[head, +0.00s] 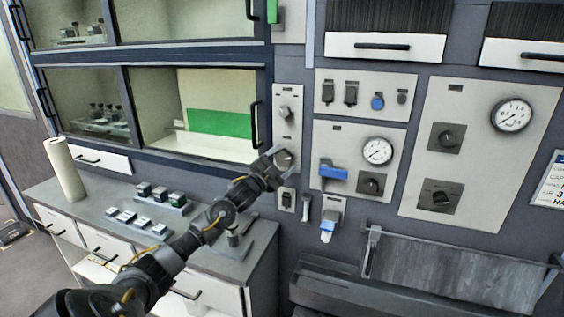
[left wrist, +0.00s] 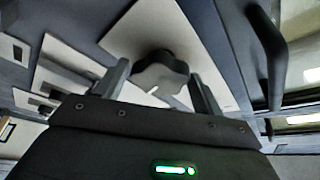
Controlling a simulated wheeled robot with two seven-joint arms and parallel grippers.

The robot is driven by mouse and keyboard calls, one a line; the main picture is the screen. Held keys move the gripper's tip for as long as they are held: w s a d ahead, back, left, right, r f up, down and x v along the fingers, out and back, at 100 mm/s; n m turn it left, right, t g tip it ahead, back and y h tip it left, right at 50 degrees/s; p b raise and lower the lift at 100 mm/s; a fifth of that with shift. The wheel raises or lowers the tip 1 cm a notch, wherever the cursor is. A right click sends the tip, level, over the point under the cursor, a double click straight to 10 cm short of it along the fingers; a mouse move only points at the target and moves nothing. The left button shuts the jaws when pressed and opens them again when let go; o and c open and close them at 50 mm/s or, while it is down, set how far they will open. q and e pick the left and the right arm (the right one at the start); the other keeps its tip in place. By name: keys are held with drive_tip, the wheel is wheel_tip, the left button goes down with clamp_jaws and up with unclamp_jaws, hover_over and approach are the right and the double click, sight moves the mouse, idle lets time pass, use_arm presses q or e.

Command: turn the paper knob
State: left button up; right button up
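A dark lobed knob (left wrist: 160,74) sits on a pale panel (left wrist: 140,28) in the left wrist view, between the two fingers of my left gripper (left wrist: 164,85). The fingers are apart, one on each side of the knob, with visible gaps; I cannot tell how deep they reach. In the head view this knob (head: 284,158) is on the lower part of a narrow wall panel (head: 288,127), right at the tips of my left gripper (head: 277,166). The panel's label is too small to read, so I cannot confirm it is the paper knob. My right gripper is not in view.
Another knob (head: 285,113) is higher on the same panel. A blue-handled valve (head: 331,171) and a gauge (head: 377,151) are on the panel to the right. A glazed cabinet with a black handle (head: 254,123) is to the left. A counter (head: 90,207) with small blocks lies below.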

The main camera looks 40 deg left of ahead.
use_arm(q)
drive_tip(key=shift+o, duration=0.7)
drive_tip(key=shift+s+f, duration=0.15)
drive_tip(key=shift+s, duration=0.05)
drive_tip(key=b+v, duration=0.4)
drive_tip(key=v, duration=0.6)
drive_tip(key=shift+s, duration=0.25)
